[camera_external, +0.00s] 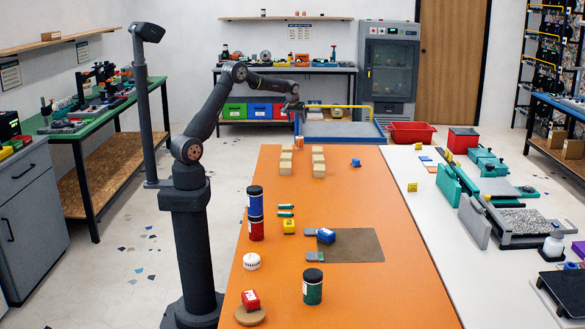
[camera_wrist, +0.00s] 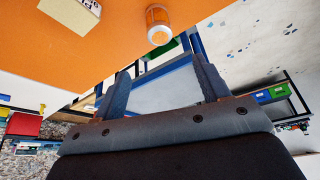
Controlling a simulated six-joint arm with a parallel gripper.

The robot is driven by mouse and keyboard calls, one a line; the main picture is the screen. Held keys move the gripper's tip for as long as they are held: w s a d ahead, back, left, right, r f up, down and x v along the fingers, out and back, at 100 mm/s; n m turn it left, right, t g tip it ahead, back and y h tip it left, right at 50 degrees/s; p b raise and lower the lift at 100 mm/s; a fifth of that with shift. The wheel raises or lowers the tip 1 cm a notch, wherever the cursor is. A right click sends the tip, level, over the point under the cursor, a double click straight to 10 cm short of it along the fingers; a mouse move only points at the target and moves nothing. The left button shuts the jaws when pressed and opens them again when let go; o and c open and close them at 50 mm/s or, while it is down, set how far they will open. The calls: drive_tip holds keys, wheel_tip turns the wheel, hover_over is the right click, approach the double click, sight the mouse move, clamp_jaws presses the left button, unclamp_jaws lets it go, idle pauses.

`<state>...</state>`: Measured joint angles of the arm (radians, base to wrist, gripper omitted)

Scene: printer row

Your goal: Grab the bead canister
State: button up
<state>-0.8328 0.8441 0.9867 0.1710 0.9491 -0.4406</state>
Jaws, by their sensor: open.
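The likely bead canister is a small cylinder with an orange side and a pale round end. In the wrist view the canister (camera_wrist: 159,25) is at the top centre, by the edge of the orange table. In the outside view a small orange-and-white canister (camera_external: 299,142) shows at the table's far edge, below my gripper (camera_external: 294,105). In the wrist view my gripper (camera_wrist: 163,72) has its two fingers spread with nothing between them. The canister lies beyond the fingertips, apart from them.
Pale wooden blocks (camera_external: 318,162) stand in rows on the orange table (camera_external: 345,215), near the canister. One block (camera_wrist: 72,12) shows in the wrist view. A blue-edged tray (camera_external: 340,131) lies behind the table. A dark-lidded green jar (camera_external: 313,287) and stacked blue and red jars (camera_external: 256,213) stand nearer.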

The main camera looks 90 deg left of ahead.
approach(300, 142)
drive_tip(key=a+f, duration=0.4)
drive_tip(key=a, duration=0.1)
drive_tip(key=shift+w+f, duration=0.4)
drive_tip(key=shift+d+x, duration=0.1)
drive_tip(key=shift+x, duration=1.25)
drive_tip(key=shift+d+x, duration=0.15)
drive_tip(key=shift+x, duration=1.2)
drive_tip(key=shift+s+f, duration=0.1)
drive_tip(key=c, duration=1.1)
